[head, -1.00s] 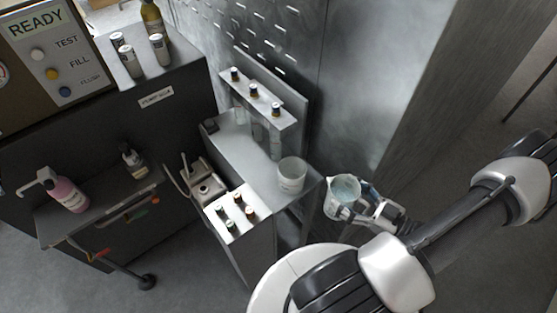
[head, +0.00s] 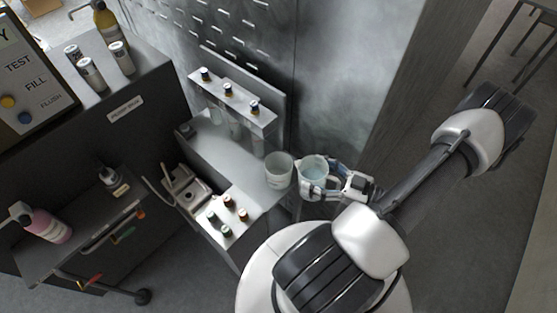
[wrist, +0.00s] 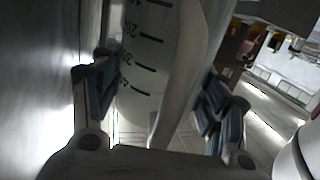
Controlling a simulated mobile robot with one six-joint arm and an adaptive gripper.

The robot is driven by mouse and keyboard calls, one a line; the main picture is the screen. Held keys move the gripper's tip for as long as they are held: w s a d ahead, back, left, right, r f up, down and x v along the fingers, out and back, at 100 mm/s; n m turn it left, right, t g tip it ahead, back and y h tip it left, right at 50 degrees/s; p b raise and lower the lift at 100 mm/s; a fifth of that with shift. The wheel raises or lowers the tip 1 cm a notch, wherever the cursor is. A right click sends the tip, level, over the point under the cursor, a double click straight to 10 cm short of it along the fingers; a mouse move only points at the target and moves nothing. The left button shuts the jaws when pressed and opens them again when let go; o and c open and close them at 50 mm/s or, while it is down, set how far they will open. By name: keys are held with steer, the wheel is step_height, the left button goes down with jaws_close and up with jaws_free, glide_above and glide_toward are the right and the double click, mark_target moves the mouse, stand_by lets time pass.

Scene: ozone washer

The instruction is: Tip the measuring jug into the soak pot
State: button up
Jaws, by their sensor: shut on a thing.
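My gripper (head: 334,182) is shut on the measuring jug (head: 313,170), a translucent jug with pale blue liquid in it. The jug looks upright in the head view, just right of the soak pot and level with its rim or a little lower. In the wrist view the jug's wall (wrist: 145,60) with its graduation marks stands between the two blue-padded fingers. The soak pot (head: 279,172) is a white round pot on the front right end of the grey bench. Its inside bottom is hard to make out. I cannot tell whether jug and pot touch.
A cart with a pink bottle (head: 46,226) stands at far left. A metal wall rises behind.

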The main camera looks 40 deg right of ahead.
mark_target(300, 165)
steer(key=shift+w+a+r+g+p, duration=0.15)
steer(key=shift+w+r+g+p, duration=0.2)
steer(key=shift+r+g+p, duration=0.25)
steer(key=r+p, duration=0.1)
steer(key=p, duration=0.1)
steer(key=w+g+p, duration=0.1)
steer(key=shift+w+a+r+g+h+p, duration=0.2)
steer(key=shift+r+g+h+p, duration=0.1)
steer(key=shift+r+h+p, duration=0.1)
steer(key=r+p, duration=0.1)
steer(key=w+r+g+p, duration=0.1)
steer(key=r+p, duration=0.1)
steer(key=p, duration=0.1)
steer(key=shift+w+a+r+g+h, duration=0.2)
steer(key=shift+w+a+g+h, duration=0.1)
steer(key=shift+g, duration=0.1)
steer(key=shift+w+a+g+h, duration=0.25)
steer(key=shift+w+g+h, duration=0.15)
steer(key=shift+w+g, duration=0.3)
steer(key=shift+w, duration=0.1)
steer(key=shift+w+a+f+g+h, duration=0.1)
steer(key=shift+w+f+g+h, duration=0.15)
steer(key=shift+g, duration=0.55)
steer(key=shift+w+a+f+g+h, duration=0.1)
steer(key=shift+w+f+g+h, duration=0.15)
steer(key=shift+g, duration=0.55)
steer(key=shift+w+r+g+p, duration=0.15)
steer(key=shift+r+g+p, duration=0.15)
steer(key=shift+g+p, duration=0.35)
stand_by(2.8)
